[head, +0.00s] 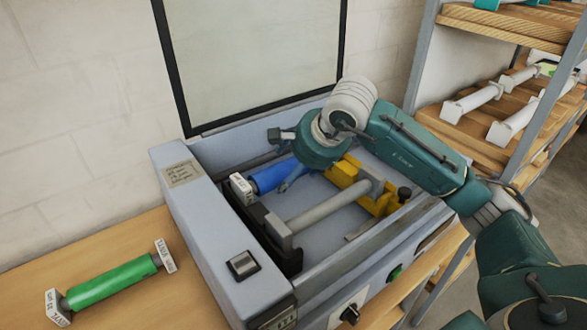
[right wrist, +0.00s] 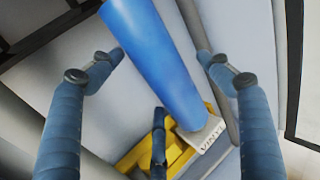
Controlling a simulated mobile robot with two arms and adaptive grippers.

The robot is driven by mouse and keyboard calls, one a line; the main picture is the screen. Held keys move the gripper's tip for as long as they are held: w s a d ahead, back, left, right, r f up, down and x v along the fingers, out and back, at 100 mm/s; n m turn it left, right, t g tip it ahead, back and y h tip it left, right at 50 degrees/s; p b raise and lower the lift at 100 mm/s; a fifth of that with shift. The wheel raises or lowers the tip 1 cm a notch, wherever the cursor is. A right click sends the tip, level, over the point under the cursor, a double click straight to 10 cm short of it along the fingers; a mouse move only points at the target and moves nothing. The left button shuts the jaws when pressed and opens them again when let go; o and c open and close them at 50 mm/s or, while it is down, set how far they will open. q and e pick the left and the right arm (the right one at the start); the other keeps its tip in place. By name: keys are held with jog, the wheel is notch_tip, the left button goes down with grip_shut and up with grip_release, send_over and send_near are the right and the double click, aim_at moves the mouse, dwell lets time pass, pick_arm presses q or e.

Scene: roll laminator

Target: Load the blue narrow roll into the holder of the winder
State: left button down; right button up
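The blue roll (head: 273,175) lies inside the grey winder (head: 215,220), with a labelled white end cap at its left end in the head view. In the right wrist view the blue roll (right wrist: 155,60) runs between my fingers, its "VINYL" end cap near a yellow bracket (right wrist: 180,158). The yellow bracket (head: 345,172) also shows in the head view. My right gripper (head: 290,165) is over the roll; its fingers (right wrist: 160,65) are spread around it, with a gap on the right side. Whether the roll is seated is hidden. My left gripper is out of view.
A grey roller (head: 330,213) spans the winder in front of the blue roll. A green roll (head: 110,283) lies on the wooden table (head: 120,235) at left. A clear framed lid (head: 255,55) stands open behind. Shelves (head: 510,28) with white rolls stand at right.

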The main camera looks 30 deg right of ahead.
jog(key=shift+r, duration=0.1)
jog(key=shift+r+p, duration=0.35)
jog(key=shift+p, duration=0.15)
jog(key=shift+r+p, duration=0.45)
jog(key=shift+p, duration=0.1)
jog(key=shift+s+d+r+b, duration=0.1)
jog(key=shift+s+r+b, duration=0.3)
jog(key=shift+b, duration=0.3)
jog(key=b+v, duration=0.1)
jog(key=v, duration=0.9)
jog(key=shift+r+b, duration=0.15)
jog(key=shift+b, duration=0.15)
jog(key=shift+s, duration=0.1)
